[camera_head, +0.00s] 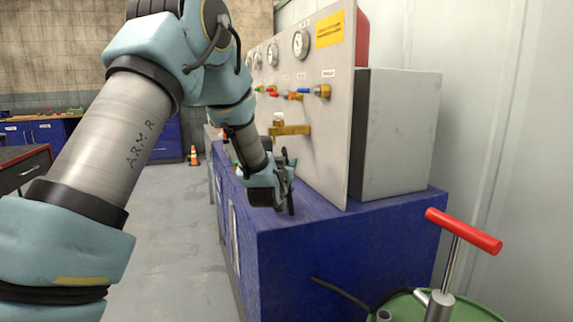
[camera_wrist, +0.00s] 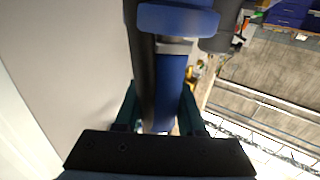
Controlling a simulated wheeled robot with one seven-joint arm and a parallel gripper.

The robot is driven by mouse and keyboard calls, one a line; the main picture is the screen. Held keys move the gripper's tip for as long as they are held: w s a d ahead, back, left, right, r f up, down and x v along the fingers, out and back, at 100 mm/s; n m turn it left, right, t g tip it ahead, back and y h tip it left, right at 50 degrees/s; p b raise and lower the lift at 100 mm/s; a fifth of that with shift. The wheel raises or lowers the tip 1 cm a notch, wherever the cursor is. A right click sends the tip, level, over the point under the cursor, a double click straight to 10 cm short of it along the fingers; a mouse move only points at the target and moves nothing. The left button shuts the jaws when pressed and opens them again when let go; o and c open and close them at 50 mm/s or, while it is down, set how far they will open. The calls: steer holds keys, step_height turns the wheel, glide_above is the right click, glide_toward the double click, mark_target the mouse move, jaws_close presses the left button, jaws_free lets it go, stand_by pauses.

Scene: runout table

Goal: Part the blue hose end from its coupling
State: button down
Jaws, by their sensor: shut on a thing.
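My gripper (camera_head: 285,183) is low beside the gauge panel, over the blue bench top, below the row of panel fittings. In the wrist view, a blue cylindrical piece (camera_wrist: 170,90) with a wider blue collar and a grey ring lies between the fingers; the gripper is shut on it. It looks like the blue hose end, but its far end is cut off by the frame. In the head view the fingers hide it. A brass fitting with a blue part (camera_head: 314,90) is on the panel, apart from my gripper. I cannot tell whether this is the coupling.
The panel (camera_head: 322,145) carries gauges, coloured fittings and a brass tap (camera_head: 290,130). A grey box (camera_head: 398,135) stands behind it on the blue bench (camera_head: 340,245). A red-handled pump (camera_head: 463,231) stands at front right. Clear floor (camera_head: 178,225) lies left of the bench.

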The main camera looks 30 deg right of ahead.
steer(key=shift+r, duration=0.2)
stand_by(0.4)
step_height(320, 180, up, 6)
steer(key=shift+f+p, duration=0.1)
steer(key=shift+p, duration=0.9)
